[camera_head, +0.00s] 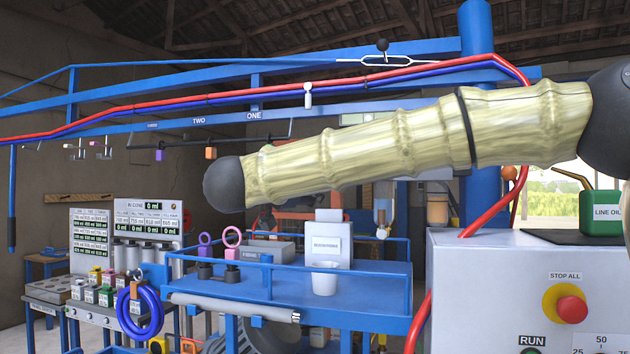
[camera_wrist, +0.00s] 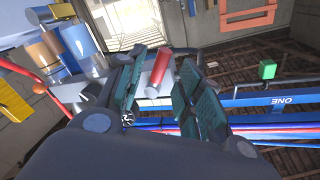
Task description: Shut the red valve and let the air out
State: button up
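In the wrist view, my gripper (camera_wrist: 163,72) has its two teal-padded fingers spread apart. A short red cylinder (camera_wrist: 159,66), which may be the red valve's handle, shows tilted in the gap between the fingertips. A pale grey fitting (camera_wrist: 148,90) shows around its lower end. I cannot tell whether either finger touches the red piece. In the head view, my pale, ringed arm crosses the upper right, and my gripper does not show. I cannot pick out the red valve there.
A blue overhead beam (camera_wrist: 275,98) marked ONE carries red and blue hoses beside my gripper. In the head view, a blue railed platform (camera_head: 350,297) holds a white cup (camera_head: 324,278). A grey control cabinet (camera_head: 470,290) with a red stop button (camera_head: 572,309) stands at right.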

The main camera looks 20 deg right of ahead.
jog(key=shift+x, duration=1.15)
grip_shut()
jog(key=shift+a, duration=0.1)
jog(key=shift+w+a+r+m+y+b, duration=0.2)
jog(key=shift+r+m+y+b, duration=0.35)
jog(key=shift+m+b, duration=1.05)
jog(key=shift+w+a+r+m+y+b, duration=0.1)
jog(key=shift+a+r+m+y+b, duration=0.25)
jog(key=shift+r+m+b, duration=0.85)
jog(key=shift+w+a+r+m+y+b, duration=0.15)
jog(key=shift+m+y+b, duration=0.35)
jog(key=shift+m+b, duration=1.5)
jog(key=shift+m+p, duration=0.35)
jog(key=shift+m, duration=0.05)
